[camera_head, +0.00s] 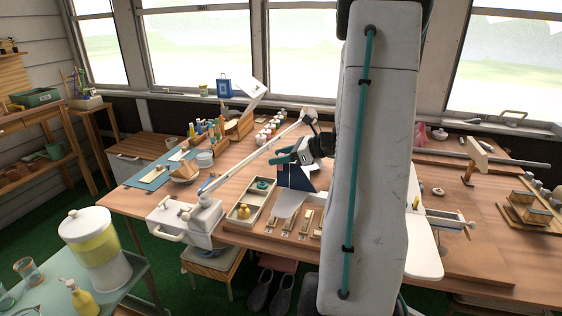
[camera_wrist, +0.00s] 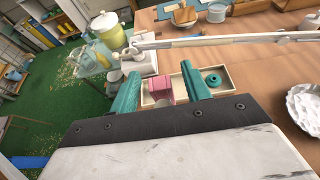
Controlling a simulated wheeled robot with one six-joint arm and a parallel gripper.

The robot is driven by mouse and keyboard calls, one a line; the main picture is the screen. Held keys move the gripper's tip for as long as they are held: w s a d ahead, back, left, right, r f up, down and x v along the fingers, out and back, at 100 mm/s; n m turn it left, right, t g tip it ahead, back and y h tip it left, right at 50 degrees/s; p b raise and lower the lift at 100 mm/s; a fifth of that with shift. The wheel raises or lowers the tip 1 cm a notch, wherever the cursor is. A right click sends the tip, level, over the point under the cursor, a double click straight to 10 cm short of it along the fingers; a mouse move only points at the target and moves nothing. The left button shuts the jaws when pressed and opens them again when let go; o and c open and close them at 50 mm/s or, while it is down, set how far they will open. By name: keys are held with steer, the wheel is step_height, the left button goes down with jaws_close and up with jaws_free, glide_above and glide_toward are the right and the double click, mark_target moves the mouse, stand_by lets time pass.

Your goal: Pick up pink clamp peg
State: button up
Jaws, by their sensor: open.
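The pink clamp peg (camera_wrist: 160,88) shows in the wrist view as a small pink block, between the two teal fingers of my gripper (camera_wrist: 161,70). My gripper is open, and I cannot tell whether either finger touches the peg. In the wrist view the peg overlaps the cream tray (camera_wrist: 232,73); its height above the tray is unclear. In the head view my gripper (camera_head: 282,157) is above the wooden table, and I cannot make out the peg there.
A teal ring (camera_wrist: 212,80) lies in the tray. A white jointed lamp arm (camera_head: 250,157) crosses the table close to my gripper. A dark blue and white object (camera_head: 297,178) stands below the gripper. Several small wooden pieces (camera_head: 288,223) lie along the front edge.

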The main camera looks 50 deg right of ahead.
jaws_close()
steer(key=shift+r, duration=0.15)
